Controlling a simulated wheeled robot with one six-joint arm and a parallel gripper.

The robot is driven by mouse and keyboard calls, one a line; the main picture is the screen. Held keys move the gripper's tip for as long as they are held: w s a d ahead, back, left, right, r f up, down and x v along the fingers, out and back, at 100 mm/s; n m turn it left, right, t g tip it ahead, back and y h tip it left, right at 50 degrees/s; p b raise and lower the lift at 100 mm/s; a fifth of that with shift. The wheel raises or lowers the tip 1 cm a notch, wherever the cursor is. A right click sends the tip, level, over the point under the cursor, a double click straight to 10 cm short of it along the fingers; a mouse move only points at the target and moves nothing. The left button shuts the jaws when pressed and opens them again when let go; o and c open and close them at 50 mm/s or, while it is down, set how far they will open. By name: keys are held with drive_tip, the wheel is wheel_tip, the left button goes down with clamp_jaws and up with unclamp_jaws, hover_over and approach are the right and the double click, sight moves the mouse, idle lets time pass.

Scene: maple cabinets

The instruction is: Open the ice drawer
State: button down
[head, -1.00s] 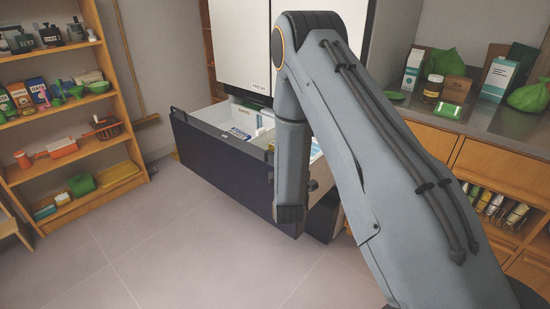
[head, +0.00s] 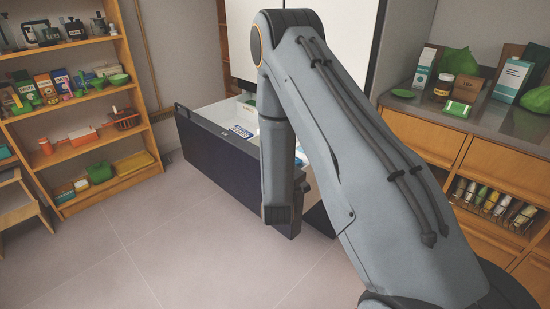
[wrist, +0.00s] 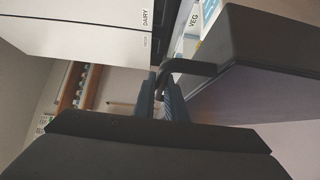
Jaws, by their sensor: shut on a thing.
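A wide dark drawer (head: 225,160) stands pulled out from the bottom of a white fridge (head: 345,50). Its open top shows pale insides with small packs and a blue-and-white label. The drawer front also shows in the wrist view (wrist: 260,95). A dark bar handle (wrist: 190,68) sticks out from this front. My gripper (wrist: 160,92) is shut on the handle, with one finger on each side of it. In the head view my arm hides the gripper and part of the drawer front.
A wooden shelf (head: 130,85) with dishes, boxes and bottles stands at the left. Wooden cabinets (head: 425,138) with a grey counter stand at the right. The tiled floor (head: 200,240) before the drawer is clear.

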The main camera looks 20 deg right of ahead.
drive_tip(key=c, duration=1.8)
unclamp_jaws()
drive_tip(key=shift+w+a, duration=0.1)
drive_tip(key=shift+a, duration=0.05)
drive_tip(key=b+v, duration=0.1)
drive_tip(key=v, duration=0.7)
drive_tip(key=shift+w, duration=0.1)
